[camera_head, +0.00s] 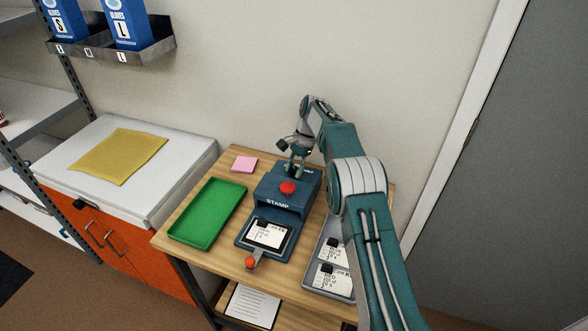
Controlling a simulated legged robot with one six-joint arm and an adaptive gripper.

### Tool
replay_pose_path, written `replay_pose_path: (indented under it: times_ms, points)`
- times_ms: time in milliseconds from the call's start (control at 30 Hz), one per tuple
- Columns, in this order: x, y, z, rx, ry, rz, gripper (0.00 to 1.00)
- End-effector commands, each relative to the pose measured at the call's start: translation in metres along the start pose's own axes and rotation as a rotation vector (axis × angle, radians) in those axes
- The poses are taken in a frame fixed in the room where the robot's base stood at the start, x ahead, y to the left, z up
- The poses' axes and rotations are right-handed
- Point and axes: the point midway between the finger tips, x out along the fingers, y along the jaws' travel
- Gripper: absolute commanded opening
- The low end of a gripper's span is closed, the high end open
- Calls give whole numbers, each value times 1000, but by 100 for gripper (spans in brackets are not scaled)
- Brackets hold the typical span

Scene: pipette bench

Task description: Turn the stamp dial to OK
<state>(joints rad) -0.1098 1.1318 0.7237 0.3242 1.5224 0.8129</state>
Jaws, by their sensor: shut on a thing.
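The blue stamp machine (283,209) stands on the wooden bench, with a red button (288,187) on top and "STAMP" on its front. A dark-framed label card (268,233) lies on its front plate. My gripper (295,170) points down at the back of the machine's top, behind the red button. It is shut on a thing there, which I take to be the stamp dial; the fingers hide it. I cannot read the dial's setting. Some lettering beside the fingers is too small to read.
A green tray (208,213) lies left of the machine, with a pink note pad (244,164) behind it. A grey tray (316,265) with label cards is at the right, partly behind my arm. A red-tipped lever (250,262) sticks out in front. The wall is close behind.

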Motion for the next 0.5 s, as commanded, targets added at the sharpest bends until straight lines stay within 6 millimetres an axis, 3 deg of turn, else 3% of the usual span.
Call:
replay_pose_path:
  times_ms: [500]
  points:
    - [-1,-2,-2,-176,2,64,0]
